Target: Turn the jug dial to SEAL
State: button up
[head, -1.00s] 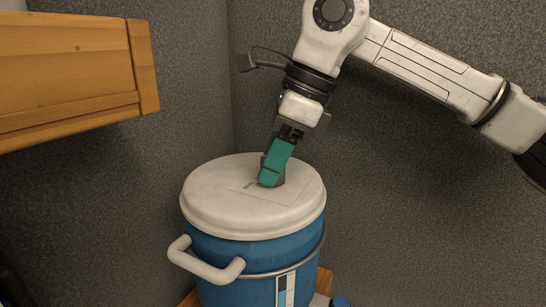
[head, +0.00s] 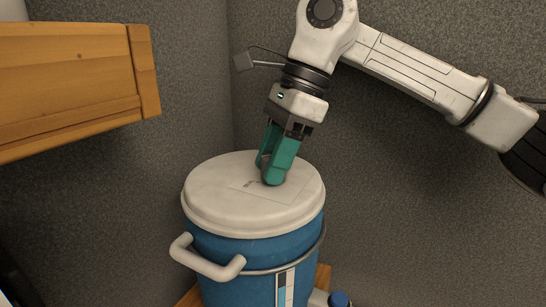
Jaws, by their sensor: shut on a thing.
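The jug (head: 230,278) is a blue, round vessel with a white lid (head: 215,196) and a white side handle (head: 207,262). My gripper (head: 270,172) has green fingers and points down at the middle of the lid. It is shut on the jug dial, which the fingers almost wholly hide. A faint rectangular label lies on the lid around the dial, with small dark marks just left of the fingers. The marks are too small to read, so I cannot tell which setting the dial points to.
A wooden cabinet (head: 70,85) juts in at the upper left, clear of my arm. Grey walls meet in a corner behind the jug. The jug stands on a wooden surface (head: 323,277). A small blue-capped item (head: 339,299) is at its lower right.

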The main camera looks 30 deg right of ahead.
jog(key=o, duration=1)
jog(key=shift+o, duration=0.2)
jog(key=shift+r, duration=0.25)
notch_tip(320, 180, up, 2)
jog(key=shift+r+b, duration=0.15)
jog(key=shift+b, duration=0.15)
jog(key=s+r+b, duration=0.4)
jog(key=s+r, duration=0.6)
jog(key=s, duration=0.4)
jog(key=shift+b, duration=0.3)
